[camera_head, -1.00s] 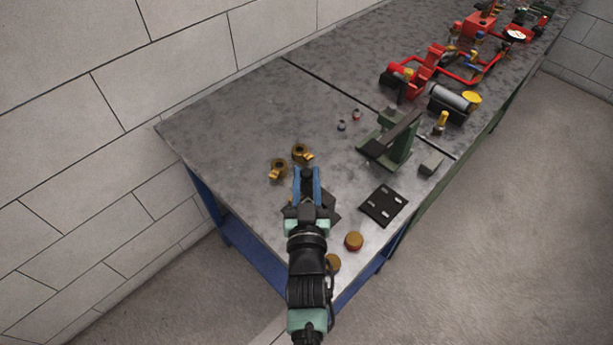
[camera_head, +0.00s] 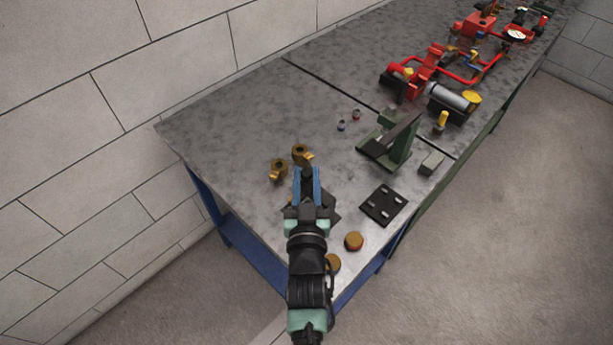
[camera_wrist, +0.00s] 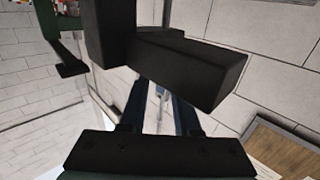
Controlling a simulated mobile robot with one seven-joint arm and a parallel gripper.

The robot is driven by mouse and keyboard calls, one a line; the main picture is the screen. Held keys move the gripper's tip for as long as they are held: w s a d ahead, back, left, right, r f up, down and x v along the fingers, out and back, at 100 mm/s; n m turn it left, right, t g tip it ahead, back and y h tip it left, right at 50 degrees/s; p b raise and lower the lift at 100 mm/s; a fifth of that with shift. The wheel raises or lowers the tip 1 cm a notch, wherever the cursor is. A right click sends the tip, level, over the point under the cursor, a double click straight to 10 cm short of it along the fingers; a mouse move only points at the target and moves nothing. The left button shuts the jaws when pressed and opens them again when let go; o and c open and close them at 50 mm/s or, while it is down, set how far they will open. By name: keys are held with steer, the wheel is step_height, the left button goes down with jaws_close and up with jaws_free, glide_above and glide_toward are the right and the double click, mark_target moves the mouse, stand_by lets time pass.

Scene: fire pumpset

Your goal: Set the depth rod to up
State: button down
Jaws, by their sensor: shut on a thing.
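My gripper (camera_head: 307,178), with two blue fingers, is above the near end of the bench in the head view. Its fingers are closed around a small dark part (camera_head: 307,173), which I take to be the depth rod. A black fixture (camera_head: 327,212) shows partly behind the gripper; my gripper and wrist hide much of it. In the wrist view a thick black upright and side arm (camera_wrist: 195,68) cross in front of the blue fingers and hide the fingertips and the grip. I cannot tell the rod's exact height.
Two brass fittings (camera_head: 279,168) lie just beyond my gripper. Brass caps (camera_head: 354,241) and a black slotted plate (camera_head: 383,205) lie to the right. A green stand (camera_head: 392,145) and red pump parts (camera_head: 415,78) are farther back. The bench's left part is clear.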

step_height(320, 180, up, 5)
steer(key=p, duration=0.4)
steer(key=shift+r+p, duration=0.1)
steer(key=shift+p, duration=0.25)
steer(key=c, duration=0.6)
jaws_free()
